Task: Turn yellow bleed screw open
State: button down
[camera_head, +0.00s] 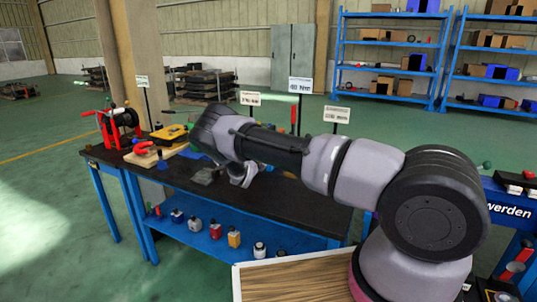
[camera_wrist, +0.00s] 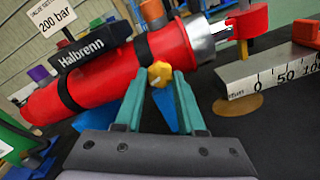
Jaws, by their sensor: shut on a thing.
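The yellow bleed screw (camera_wrist: 160,74) sits at the side of a red cylinder (camera_wrist: 115,72) in the wrist view. The cylinder carries a black label reading "Halbrenn" and dark straps, and a silver rod end shows at its right. My gripper (camera_wrist: 160,80) has its teal fingertips at either side of the yellow screw and is shut on it. A blue piece (camera_wrist: 165,108) shows between the fingers below the screw. In the head view my arm hides the cylinder, the screw and most of the gripper.
A scale block (camera_wrist: 270,78) with a ruler lies right of the cylinder. A "200 bar" sign (camera_wrist: 52,15) stands behind it. In the head view the dark workbench (camera_head: 310,198) holds a red hand-reel device (camera_head: 118,122) and a yellow case (camera_head: 170,132) at left.

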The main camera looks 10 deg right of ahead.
jog(key=shift+a+f, duration=0.1)
jog(key=c, duration=0.8)
grip_release()
jog(key=shift+s, duration=0.1)
jog(key=v, duration=1)
jog(key=shift+s+a, duration=0.2)
jog(key=shift+s, duration=0.05)
